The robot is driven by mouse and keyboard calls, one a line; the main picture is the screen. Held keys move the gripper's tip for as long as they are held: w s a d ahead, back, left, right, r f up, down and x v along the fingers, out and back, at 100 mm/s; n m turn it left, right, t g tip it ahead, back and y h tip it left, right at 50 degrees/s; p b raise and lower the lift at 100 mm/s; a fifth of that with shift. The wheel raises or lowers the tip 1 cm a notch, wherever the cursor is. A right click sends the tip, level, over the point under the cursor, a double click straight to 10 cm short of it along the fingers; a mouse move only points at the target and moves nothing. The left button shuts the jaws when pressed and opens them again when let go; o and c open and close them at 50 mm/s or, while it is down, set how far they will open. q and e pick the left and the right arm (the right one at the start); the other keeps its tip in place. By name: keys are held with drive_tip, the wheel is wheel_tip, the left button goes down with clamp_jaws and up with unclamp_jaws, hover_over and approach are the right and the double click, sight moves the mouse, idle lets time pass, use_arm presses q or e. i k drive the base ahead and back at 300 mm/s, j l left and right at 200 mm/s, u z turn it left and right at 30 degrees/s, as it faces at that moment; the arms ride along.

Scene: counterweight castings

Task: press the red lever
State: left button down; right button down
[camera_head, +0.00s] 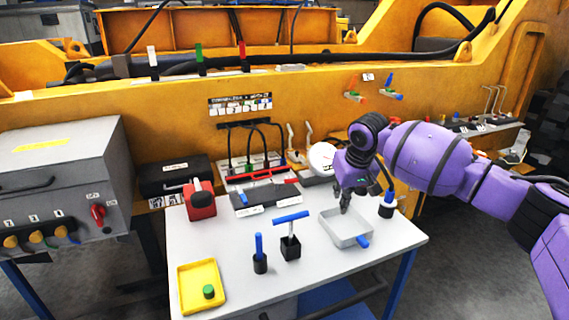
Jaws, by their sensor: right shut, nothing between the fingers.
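A row of upright levers stands along the ledge of the yellow machine at the back. The red lever (242,54) is the rightmost of them, beside a green lever (199,56), a white lever (152,56) and a brown one (123,64). My right gripper (345,208) is shut and empty, pointing down over the light grey tray (345,241) on the table. It is well below and to the right of the red lever, and apart from it. My left gripper is not in view.
The white table (215,248) holds a yellow tray (221,284) with a green piece, a black block (290,248) with a blue T-handle, and a red box (200,203). A white gauge (322,158) stands behind. A grey control box (60,180) is at left.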

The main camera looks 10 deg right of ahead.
sight(290, 180)
drive_tip(key=i+j, duration=0.15)
drive_tip(key=i, duration=0.45)
drive_tip(key=i+j, duration=0.1)
drive_tip(key=i, duration=0.5)
